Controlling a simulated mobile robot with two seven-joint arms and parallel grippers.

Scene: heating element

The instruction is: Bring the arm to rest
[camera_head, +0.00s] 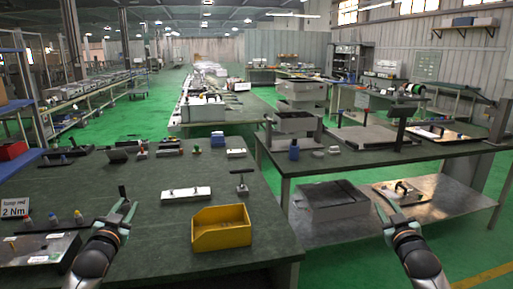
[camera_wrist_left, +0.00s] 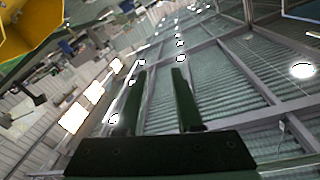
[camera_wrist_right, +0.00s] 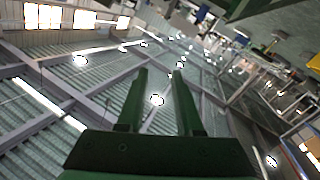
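My left gripper (camera_head: 128,205) is raised over the front left of the near dark table in the head view. Its two green fingers stand apart with nothing between them, as the left wrist view (camera_wrist_left: 160,72) shows. My right gripper (camera_head: 387,205) is in the air at the lower right, in front of the right bench. Its fingers are also apart and empty in the right wrist view (camera_wrist_right: 160,72). Both wrist cameras look toward the ceiling and walls. Neither gripper holds anything.
A yellow bin (camera_head: 221,236) stands near the table's front edge, right of my left gripper. A white block (camera_head: 186,194) lies behind it. A "2 Nm" sign (camera_head: 15,208) and small bottles (camera_head: 53,219) are at left. A grey box (camera_head: 335,203) sits on the right bench's lower shelf.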

